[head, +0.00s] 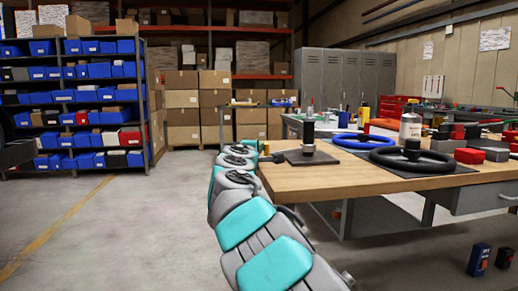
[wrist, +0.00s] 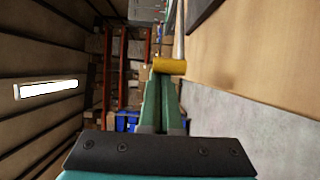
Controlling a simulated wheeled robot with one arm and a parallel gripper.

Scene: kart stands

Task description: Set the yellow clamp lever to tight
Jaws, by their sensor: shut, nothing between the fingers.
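The yellow clamp lever's grip (wrist: 170,66) shows in the wrist view as a short yellow cylinder beside the edge of the wooden table. It also shows small in the head view (head: 266,148), at the table's left edge. My gripper (wrist: 162,80) has its green fingers together and empty. Their tips reach up to the yellow grip in the wrist view; whether they touch it I cannot tell. In the head view my arm runs along the table's left side, and the fingers are hard to make out there. The clamp's body and any tight marking are not readable.
The wooden table (head: 380,185) holds a dark plate with a post (head: 308,135) near the lever. A blue steering wheel (head: 358,142), a black steering wheel (head: 412,158) and red boxes (head: 468,155) lie farther right. The floor left of my arm (head: 140,235) is clear.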

